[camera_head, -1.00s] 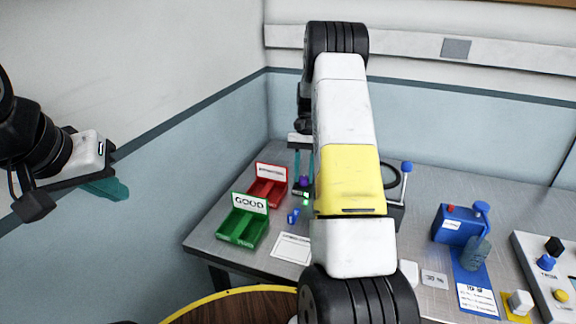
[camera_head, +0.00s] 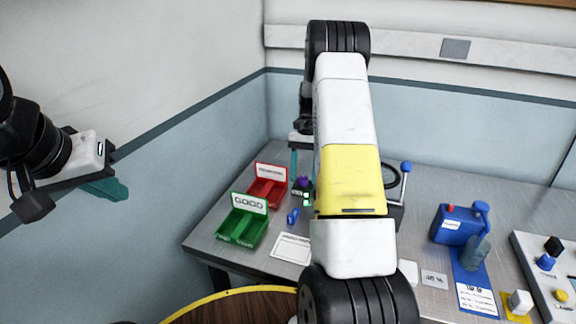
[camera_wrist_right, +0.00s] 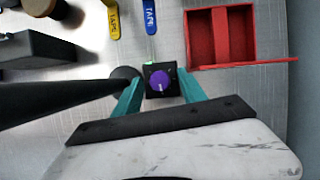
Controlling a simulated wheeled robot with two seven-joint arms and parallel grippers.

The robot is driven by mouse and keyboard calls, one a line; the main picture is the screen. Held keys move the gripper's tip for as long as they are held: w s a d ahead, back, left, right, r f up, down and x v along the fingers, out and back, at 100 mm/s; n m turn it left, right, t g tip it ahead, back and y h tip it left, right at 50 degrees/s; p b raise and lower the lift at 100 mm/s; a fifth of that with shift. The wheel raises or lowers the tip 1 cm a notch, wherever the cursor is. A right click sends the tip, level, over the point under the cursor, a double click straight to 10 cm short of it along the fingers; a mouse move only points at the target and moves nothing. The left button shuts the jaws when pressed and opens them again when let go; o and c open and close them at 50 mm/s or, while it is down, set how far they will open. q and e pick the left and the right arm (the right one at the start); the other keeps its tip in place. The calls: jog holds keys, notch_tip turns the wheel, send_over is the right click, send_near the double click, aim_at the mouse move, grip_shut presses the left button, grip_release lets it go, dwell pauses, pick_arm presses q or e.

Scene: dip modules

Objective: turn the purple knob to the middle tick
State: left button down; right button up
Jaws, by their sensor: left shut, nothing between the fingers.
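The purple knob (camera_wrist_right: 160,82) sits on a small black module (camera_wrist_right: 150,69) with a green light at one corner. A pale mark on the knob points toward the bottom of the wrist view; the ticks are too small to read. In the head view the purple knob (camera_head: 303,182) shows beside the red bin. My right gripper (camera_wrist_right: 160,88) is open, its teal fingers on either side of the knob, with no contact visible. My right arm hides part of it in the head view (camera_head: 296,160). My left gripper (camera_head: 118,192) is shut and empty at the far left, off the table.
A red bin (camera_head: 254,191) and a green bin (camera_head: 233,236) stand left of the module. Blue and yellow tagged items (camera_wrist_right: 148,17) lie near it. A blue device (camera_head: 450,225) and a button panel (camera_head: 527,245) stand at the right. My right arm covers the table's middle.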

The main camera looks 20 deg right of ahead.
jog(key=v, duration=0.7)
jog(key=shift+w+r, duration=0.15)
jog(key=shift+r, duration=0.2)
jog(key=shift+d, duration=0.1)
